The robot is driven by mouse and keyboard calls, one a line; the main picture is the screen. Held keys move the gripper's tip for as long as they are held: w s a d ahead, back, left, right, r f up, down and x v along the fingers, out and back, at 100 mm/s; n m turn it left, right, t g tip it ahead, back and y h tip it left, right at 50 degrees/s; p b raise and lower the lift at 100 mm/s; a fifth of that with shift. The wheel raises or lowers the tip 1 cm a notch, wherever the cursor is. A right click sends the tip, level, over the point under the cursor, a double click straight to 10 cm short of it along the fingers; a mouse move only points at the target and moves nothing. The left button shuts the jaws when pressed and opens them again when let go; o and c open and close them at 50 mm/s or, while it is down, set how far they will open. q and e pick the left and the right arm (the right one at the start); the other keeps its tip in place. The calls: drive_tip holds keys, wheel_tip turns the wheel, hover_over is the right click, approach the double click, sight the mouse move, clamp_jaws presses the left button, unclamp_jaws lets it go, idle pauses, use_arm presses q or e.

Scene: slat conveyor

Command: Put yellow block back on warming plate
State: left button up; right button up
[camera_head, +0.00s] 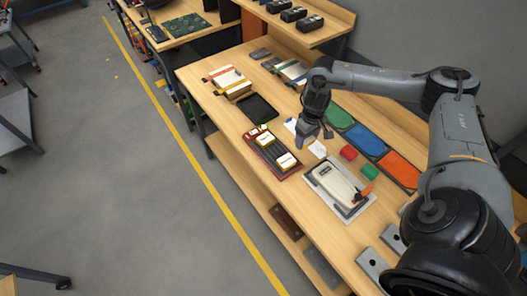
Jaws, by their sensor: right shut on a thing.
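My right gripper (312,140) hangs over the workbench, pointing down, just right of a dark red tray (292,171) with whitish-yellow-topped pieces in it. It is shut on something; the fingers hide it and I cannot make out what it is. I see no separate yellow block for certain. No plate is clearly marked as the warming plate; a flat black plate (258,108) lies at the back left of the tray. A red block (348,153) and a green block (370,172) lie to the right of the gripper. My left gripper is out of view.
A cream device on a grey board (340,187) lies in front of the gripper. Green (338,117), blue (366,139) and orange (399,169) panels line the bench behind it. Grey metal pieces (372,263) lie at the near end.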

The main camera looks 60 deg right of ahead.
hover_over(276, 154)
wheel_tip(276, 154, down, 6)
drive_tip(key=shift+s+f, duration=0.1)
drive_tip(key=shift+f, duration=2.05)
drive_tip(key=shift+f, duration=0.1)
drive_tip(key=o, duration=0.9)
drive_tip(key=shift+o, duration=0.2)
